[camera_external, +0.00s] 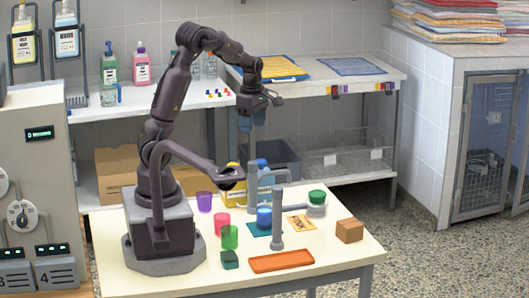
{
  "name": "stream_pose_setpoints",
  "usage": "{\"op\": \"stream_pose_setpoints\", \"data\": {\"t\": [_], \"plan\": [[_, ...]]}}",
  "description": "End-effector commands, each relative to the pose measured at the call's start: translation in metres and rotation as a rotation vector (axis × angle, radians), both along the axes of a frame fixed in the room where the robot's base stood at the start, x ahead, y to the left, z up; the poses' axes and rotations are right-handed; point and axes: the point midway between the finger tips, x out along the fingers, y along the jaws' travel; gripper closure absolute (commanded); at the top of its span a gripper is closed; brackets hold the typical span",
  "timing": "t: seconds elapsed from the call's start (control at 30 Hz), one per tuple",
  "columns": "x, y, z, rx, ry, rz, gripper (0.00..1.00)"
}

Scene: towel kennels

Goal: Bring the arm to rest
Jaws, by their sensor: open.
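My gripper (252,121) hangs from the raised arm, fingers pointing down, high above the back of the cream table (330,262). It is open, and I see nothing between its fingers. It is apart from everything on the table. The arm rises from its base at the table's left, bends at the top and reaches to the right.
The table holds purple (204,202), pink (222,222) and green (229,238) cups, an orange tray (282,261), a brown block (348,231), a green-topped jar (317,198) and a blue container (264,217). A grey post (278,225) stands mid-table. A shelf (375,77) lies behind.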

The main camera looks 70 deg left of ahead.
Motion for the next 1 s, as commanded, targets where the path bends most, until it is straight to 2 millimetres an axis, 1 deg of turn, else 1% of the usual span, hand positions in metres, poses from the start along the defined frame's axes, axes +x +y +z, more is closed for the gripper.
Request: {"op": "stream_pose_setpoints", "data": {"t": [0.07, 0.13, 0.27, 0.3, 0.37, 0.4, 0.43, 0.5, 0.6, 0.7, 0.77, 0.9, 1.0], "plan": [[-0.004, -0.001, -0.005, 0.001, 0.014, -0.137, 0.41], [-0.009, -0.011, -0.010, -0.011, 0.025, -0.322, 0.41], [-0.019, -0.044, -0.005, -0.040, -0.019, -0.746, 0.41], [-0.023, -0.057, -0.001, -0.041, -0.045, -0.889, 0.41], [-0.031, -0.078, 0.009, -0.030, -0.090, -1.121, 0.41], [-0.038, -0.092, 0.015, -0.012, -0.120, -1.279, 0.41], [-0.043, -0.102, 0.020, 0.007, -0.142, -1.390, 0.41], [-0.056, -0.124, 0.032, 0.067, -0.183, -1.632, 0.41], [-0.076, -0.149, 0.046, 0.185, -0.218, -1.923, 0.41], [-0.095, -0.167, 0.058, 0.316, -0.227, -2.117, 0.41], [-0.104, -0.175, 0.064, 0.386, -0.228, -2.178, 0.41], [-0.117, -0.185, 0.075, 0.501, -0.236, -2.215, 0.41], [-0.119, -0.187, 0.082, 0.547, -0.248, -2.215, 0.41]]}}
